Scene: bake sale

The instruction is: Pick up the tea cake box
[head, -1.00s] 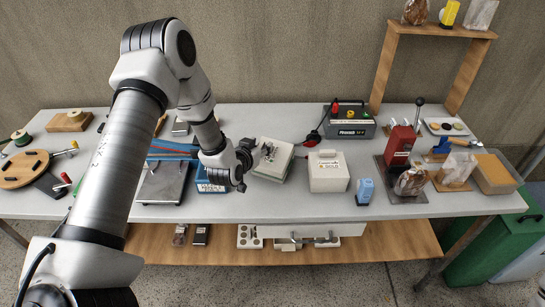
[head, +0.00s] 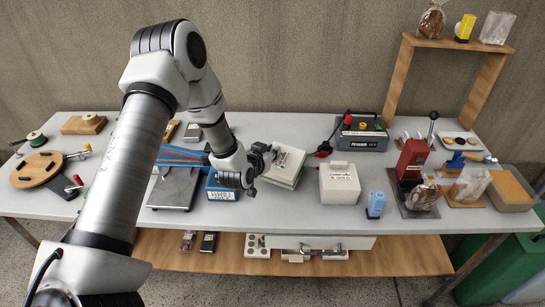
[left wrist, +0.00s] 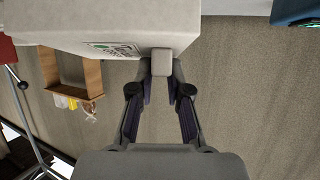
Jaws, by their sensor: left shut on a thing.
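My left gripper (head: 267,154) is at the box's left side in the head view. In the left wrist view the left gripper (left wrist: 161,80) is shut on the grip block. I cannot tell whether the box is clear of the table. My right gripper is out of view.
A second white box with a handle (head: 339,184) stands to the right, with a small blue item (head: 376,205) beside it. A blue box (head: 222,188) and a scale (head: 173,188) stand to the left. The table front (head: 290,218) is clear.

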